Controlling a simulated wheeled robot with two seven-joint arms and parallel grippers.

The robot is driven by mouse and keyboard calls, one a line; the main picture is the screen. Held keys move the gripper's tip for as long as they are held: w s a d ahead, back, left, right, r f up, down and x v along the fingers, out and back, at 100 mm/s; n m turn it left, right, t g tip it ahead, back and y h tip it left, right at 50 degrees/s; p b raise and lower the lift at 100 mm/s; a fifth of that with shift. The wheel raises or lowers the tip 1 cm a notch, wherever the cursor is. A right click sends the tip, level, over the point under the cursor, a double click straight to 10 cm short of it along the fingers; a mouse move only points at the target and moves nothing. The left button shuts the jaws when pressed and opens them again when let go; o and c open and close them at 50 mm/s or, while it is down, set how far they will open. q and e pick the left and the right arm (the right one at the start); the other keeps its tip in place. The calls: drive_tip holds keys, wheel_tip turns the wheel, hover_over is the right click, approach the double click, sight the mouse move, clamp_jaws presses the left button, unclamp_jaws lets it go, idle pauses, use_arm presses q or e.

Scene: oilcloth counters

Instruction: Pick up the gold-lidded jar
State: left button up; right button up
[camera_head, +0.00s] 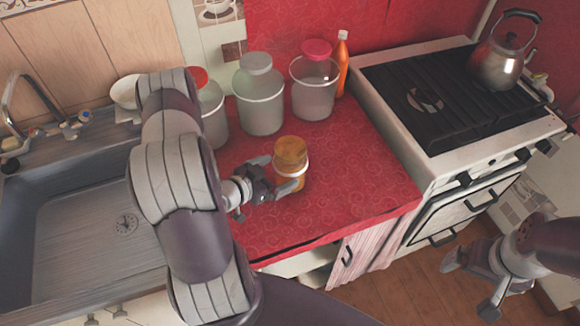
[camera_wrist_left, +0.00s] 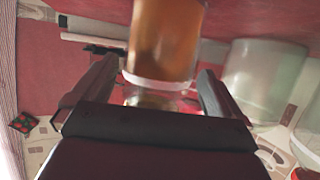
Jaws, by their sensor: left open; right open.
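The gold-lidded jar (camera_head: 291,168) stands upright on the red oilcloth counter, with amber contents and a gold lid. My left gripper (camera_head: 279,174) is open at the jar's left side, its fingers reaching to either side of the jar. In the left wrist view the jar (camera_wrist_left: 165,45) appears ahead, between the two spread fingers (camera_wrist_left: 150,95); I cannot tell whether either finger touches it. My right gripper (camera_head: 471,283) is open and empty at the lower right, above the wooden floor.
Several large clear canisters (camera_head: 260,103) stand behind the jar, and an orange bottle (camera_head: 342,66) is beside them. The stove (camera_head: 440,95) with a kettle (camera_head: 500,62) is at right. A sink (camera_head: 80,220) is at left. The red counter (camera_head: 355,180) is clear right of the jar.

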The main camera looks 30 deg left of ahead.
use_arm(q)
drive_tip(key=x, duration=0.3)
drive_tip(key=shift+w+f, duration=0.15)
drive_tip(key=shift+w, duration=0.1)
drive_tip(key=shift+s, duration=0.1)
drive_tip(key=c, duration=1.4)
drive_tip(key=shift+o, duration=0.2)
